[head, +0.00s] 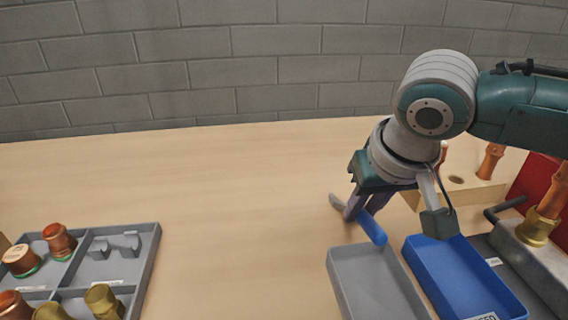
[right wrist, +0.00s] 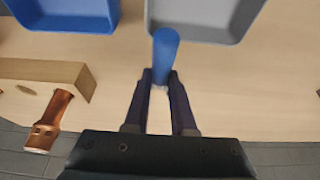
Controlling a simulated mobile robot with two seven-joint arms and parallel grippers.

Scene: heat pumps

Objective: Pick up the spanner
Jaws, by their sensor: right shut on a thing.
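The spanner shows a blue handle (head: 372,228) and a grey metal head (head: 338,203) in the head view. My right gripper (head: 356,208) is shut on it between handle and head, near the back edge of the grey tray. In the right wrist view the blue spanner handle (right wrist: 165,52) sticks out beyond the two dark fingertips (right wrist: 160,78), towards the grey tray; the spanner's head is hidden there. I cannot tell whether the spanner is clear of the table. My left gripper is not in view.
A grey tray (head: 345,259) and a blue tray (head: 411,248) stand just in front of my gripper. A wooden block (head: 481,193) with copper pipes is at the right. A divided grey tray (head: 151,250) with fittings is at left. The table's middle is clear.

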